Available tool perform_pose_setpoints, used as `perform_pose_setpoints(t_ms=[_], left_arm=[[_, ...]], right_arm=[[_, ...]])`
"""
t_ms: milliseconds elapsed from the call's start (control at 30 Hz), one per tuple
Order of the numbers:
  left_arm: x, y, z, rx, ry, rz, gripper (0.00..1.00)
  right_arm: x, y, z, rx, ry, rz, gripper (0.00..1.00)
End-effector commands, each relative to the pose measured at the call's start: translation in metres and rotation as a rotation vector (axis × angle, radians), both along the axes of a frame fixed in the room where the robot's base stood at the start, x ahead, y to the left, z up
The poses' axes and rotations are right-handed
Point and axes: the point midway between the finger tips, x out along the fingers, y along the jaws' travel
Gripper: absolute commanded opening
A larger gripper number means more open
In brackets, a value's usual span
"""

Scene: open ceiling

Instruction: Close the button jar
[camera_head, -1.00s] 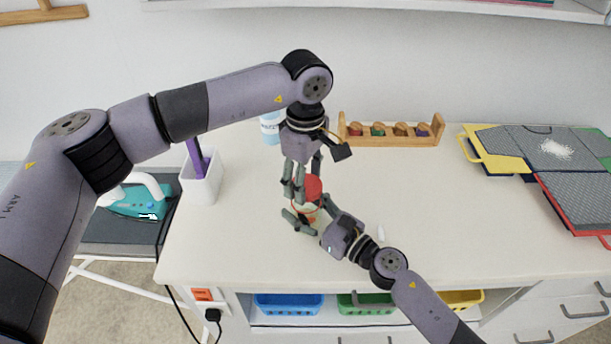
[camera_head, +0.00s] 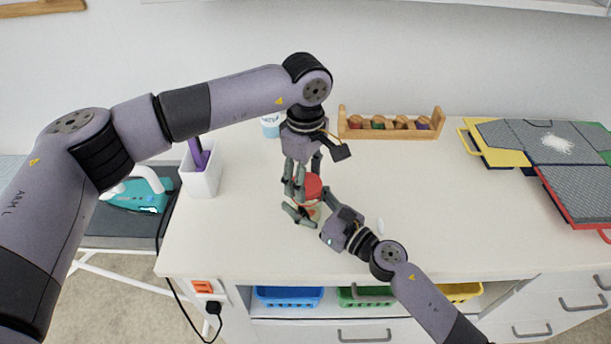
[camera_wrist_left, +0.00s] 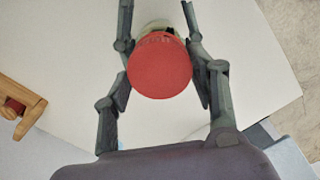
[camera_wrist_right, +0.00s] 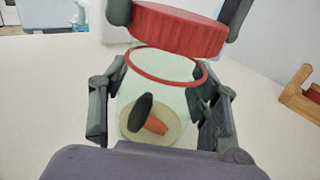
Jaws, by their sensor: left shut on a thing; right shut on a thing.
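The jar's round red lid (camera_head: 313,183) is held by my left gripper (camera_head: 307,187), which is shut on its sides and points down. The lid also shows from above in the left wrist view (camera_wrist_left: 160,68). My right gripper (camera_head: 311,213) is shut around the clear jar (camera_wrist_right: 165,95). The jar stands upright with a red rim, and a dark and an orange piece lie inside. In the right wrist view the lid (camera_wrist_right: 178,30) is above the open mouth, with a gap between them. The lid and fingers mostly hide the jar in the head view.
A wooden rack with coloured pieces (camera_head: 390,124) stands at the back of the white table (camera_head: 420,200). A white holder (camera_head: 202,175) is at the left, a blue-white bottle (camera_head: 270,124) behind my left gripper. Grey-topped cases (camera_head: 550,145) lie at the right.

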Motion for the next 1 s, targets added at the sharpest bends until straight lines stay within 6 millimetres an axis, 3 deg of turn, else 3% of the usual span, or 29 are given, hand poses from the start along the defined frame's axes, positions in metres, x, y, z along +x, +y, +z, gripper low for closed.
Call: perform_pose_setpoints(t_ms=[667, 700, 767, 867, 1000], left_arm=[[0.0, 0.0, -0.012, 0.001, -0.001, 0.0, 0.45], [0.0, 0.0, -0.011, 0.0, -0.001, 0.0, 0.45], [0.0, 0.0, -0.011, 0.0, -0.001, -0.013, 0.45], [0.0, 0.0, -0.011, 0.001, -0.001, -0.1, 0.45], [0.001, 0.0, -0.011, -0.001, 0.0, -0.373, 0.45]], right_arm=[[0.0, 0.0, 0.0, 0.0, 0.001, 0.0, 0.06], [0.0, 0.0, 0.0, 0.0, 0.001, 0.0, 0.0], [0.0, 0.0, 0.0, 0.0, 0.001, 0.001, 0.0], [0.0, 0.0, 0.0, 0.0, 0.001, 0.0, 0.0], [0.0, 0.0, 0.0, 0.0, 0.001, 0.0, 0.0]])
